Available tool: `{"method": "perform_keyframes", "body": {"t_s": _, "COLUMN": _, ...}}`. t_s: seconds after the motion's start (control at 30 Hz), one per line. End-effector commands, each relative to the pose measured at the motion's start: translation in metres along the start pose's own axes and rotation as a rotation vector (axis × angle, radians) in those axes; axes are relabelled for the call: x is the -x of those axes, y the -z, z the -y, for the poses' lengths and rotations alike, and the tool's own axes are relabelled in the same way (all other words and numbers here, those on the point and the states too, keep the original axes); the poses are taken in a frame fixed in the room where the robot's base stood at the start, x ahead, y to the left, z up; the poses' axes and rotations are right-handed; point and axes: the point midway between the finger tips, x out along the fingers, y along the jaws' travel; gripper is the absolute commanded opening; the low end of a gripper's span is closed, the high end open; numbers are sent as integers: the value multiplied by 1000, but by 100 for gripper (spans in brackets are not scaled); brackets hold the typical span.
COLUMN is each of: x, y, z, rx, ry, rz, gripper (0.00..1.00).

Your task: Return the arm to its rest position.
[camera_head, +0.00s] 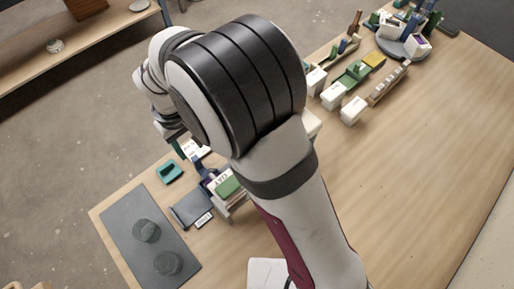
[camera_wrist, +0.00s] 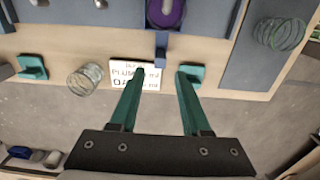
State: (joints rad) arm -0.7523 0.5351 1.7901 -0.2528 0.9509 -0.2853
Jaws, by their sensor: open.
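My gripper (camera_wrist: 161,76) shows in the wrist view with its two teal fingers apart and nothing between them. It hangs over the table's edge, near a small white card with printed text (camera_wrist: 146,79). In the head view my own arm fills the middle, and the gripper is mostly hidden behind it. The arm is raised above the table (camera_head: 400,160). What lies directly beneath the arm is hidden.
A dark grey mat (camera_head: 128,225) holds two dark round things (camera_head: 146,230). A teal piece (camera_head: 170,172) lies near the edge. A clear glass (camera_wrist: 85,79) stands left of my gripper. Several blocks and racks (camera_head: 352,75) crowd the far side. The table's right part is bare.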

Motion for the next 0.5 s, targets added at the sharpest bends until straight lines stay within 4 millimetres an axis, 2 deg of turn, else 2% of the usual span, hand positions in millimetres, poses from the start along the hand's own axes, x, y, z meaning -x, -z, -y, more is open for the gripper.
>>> {"method": "perform_keyframes", "body": {"t_s": 0.13, "x": 14, "y": 0, "z": 0, "rx": 0, "ry": 1, "rz": 0, "gripper": 47}}
{"method": "perform_keyframes", "body": {"t_s": 0.5, "x": 14, "y": 0, "z": 0, "rx": 0, "ry": 1, "rz": 1, "gripper": 47}}
